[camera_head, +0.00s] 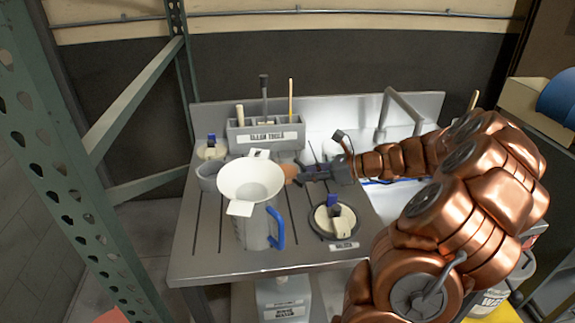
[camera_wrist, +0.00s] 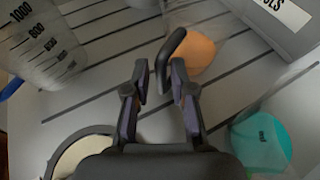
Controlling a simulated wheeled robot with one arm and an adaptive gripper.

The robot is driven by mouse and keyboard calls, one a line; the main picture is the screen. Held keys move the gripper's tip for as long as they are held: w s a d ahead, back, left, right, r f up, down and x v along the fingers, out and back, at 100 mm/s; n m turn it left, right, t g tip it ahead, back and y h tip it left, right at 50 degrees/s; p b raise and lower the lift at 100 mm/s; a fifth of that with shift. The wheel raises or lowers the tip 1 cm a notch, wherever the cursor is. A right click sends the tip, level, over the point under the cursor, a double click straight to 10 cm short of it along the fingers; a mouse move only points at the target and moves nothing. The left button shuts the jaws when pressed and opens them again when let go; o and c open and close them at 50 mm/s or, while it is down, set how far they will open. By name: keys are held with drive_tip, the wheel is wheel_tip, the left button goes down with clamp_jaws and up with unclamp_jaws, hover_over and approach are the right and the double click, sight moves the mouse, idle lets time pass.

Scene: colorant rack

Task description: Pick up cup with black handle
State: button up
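The cup with the black handle shows at the top middle of the wrist view. Its body looks clear with orange at the bottom (camera_wrist: 195,55), and its black handle (camera_wrist: 171,47) points toward my gripper. My gripper (camera_wrist: 159,78) is open, with one finger on each side of the handle's lower end; I cannot tell whether they touch it. In the head view my gripper (camera_head: 311,173) is low over the table, just right of an orange patch of the cup (camera_head: 290,171).
A white funnel (camera_head: 250,178) sits on a measuring jug with a blue handle (camera_head: 277,228). A round lidded container (camera_head: 334,220) stands in front. A grey tool holder (camera_head: 265,136) is behind. A teal cup (camera_wrist: 262,140) is at right in the wrist view. A green rack post (camera_head: 62,170) stands left.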

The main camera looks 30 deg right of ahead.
drive_tip(key=shift+x, duration=0.8)
clamp_jaws()
